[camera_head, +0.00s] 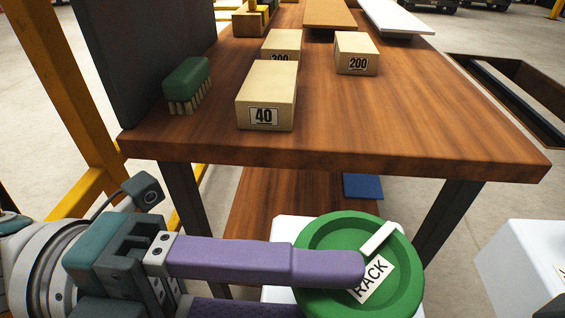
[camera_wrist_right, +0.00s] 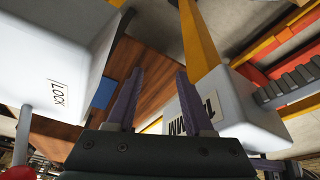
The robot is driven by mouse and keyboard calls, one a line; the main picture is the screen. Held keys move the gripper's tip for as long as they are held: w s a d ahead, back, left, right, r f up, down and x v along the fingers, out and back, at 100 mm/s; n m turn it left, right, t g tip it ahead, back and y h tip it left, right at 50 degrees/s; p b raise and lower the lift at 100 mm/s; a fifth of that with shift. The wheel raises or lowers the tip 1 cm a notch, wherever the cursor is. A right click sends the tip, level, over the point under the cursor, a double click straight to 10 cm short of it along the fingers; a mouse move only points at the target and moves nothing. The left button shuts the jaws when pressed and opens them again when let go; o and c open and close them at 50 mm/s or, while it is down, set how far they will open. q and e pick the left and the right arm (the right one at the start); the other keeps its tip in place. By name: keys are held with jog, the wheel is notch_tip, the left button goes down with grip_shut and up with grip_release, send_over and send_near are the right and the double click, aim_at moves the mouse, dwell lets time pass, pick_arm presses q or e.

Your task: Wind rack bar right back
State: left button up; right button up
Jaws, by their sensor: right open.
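A green round wheel (camera_head: 320,235) with a RACK label (camera_head: 371,279) and a white bar on its face sits at the bottom of the head view. My left gripper (camera_head: 330,283) reaches in from the left. One purple finger lies across the wheel's face to the label; the other runs lower and its tip is hidden, so I cannot tell its grip. My right gripper (camera_wrist_right: 160,75) shows in the right wrist view, its fingers apart with nothing between them. A grey toothed bar (camera_wrist_right: 288,85) lies at the right there; I cannot tell whether it is the rack bar.
The wooden table (camera_head: 400,135) carries blocks marked 40 (camera_head: 265,97) and 200 (camera_head: 356,54), another block, and a green brush (camera_head: 187,82). In the wrist view, a white box labelled LOCK (camera_wrist_right: 60,60) is left and another labelled white box (camera_wrist_right: 235,105) right.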

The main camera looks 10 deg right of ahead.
pick_arm(q)
jog(key=shift+s+d, duration=0.15)
jog(key=shift+d, duration=0.3)
jog(key=shift+c, duration=0.4)
grip_shut()
